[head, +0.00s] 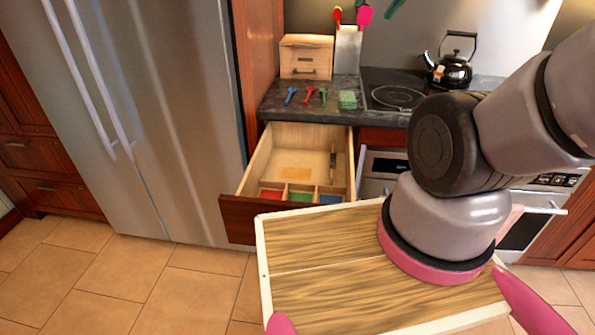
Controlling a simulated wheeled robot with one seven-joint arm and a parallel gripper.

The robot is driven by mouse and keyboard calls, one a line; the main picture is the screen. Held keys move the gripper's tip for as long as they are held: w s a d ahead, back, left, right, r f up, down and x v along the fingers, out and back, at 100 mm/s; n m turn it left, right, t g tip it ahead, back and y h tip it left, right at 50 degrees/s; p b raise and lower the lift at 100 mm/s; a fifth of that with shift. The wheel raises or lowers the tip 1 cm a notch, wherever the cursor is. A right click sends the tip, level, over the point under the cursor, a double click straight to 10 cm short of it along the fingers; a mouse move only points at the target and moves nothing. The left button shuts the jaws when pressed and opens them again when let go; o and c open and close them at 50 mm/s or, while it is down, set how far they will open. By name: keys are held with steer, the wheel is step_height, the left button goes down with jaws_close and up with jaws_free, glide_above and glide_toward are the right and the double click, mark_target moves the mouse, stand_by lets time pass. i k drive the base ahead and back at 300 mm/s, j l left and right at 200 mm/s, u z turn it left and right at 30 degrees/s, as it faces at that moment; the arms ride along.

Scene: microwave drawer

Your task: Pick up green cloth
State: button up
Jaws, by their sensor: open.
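A small green folded cloth-like piece with light stripes (347,99) lies flat on the dark counter, just left of the cooktop. A second green patch (300,197) shows in the middle front compartment of the open drawer; I cannot tell whether it is cloth. My arm fills the right side of the head view and leaves at the right edge.
The open wooden drawer (246,180) juts out below the counter, with red (270,195) and blue (331,199) patches beside the green one. Blue, red and green utensils (307,95) lie near the cloth. A kettle (451,70) and wooden box (306,57) stand behind.

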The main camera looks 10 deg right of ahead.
mark_target(347, 99)
steer(key=l+z, duration=0.65)
steer(key=l, duration=0.35)
steer(key=i+l+z, duration=0.1)
steer(key=l, duration=0.2)
steer(key=i+l+u, duration=0.1)
steer(key=i+u, duration=0.2)
steer(key=u, duration=0.15)
steer(key=i+l+u, duration=0.25)
steer(key=u, duration=0.15)
steer(key=i+l+u, duration=0.2)
steer(key=u, duration=0.25)
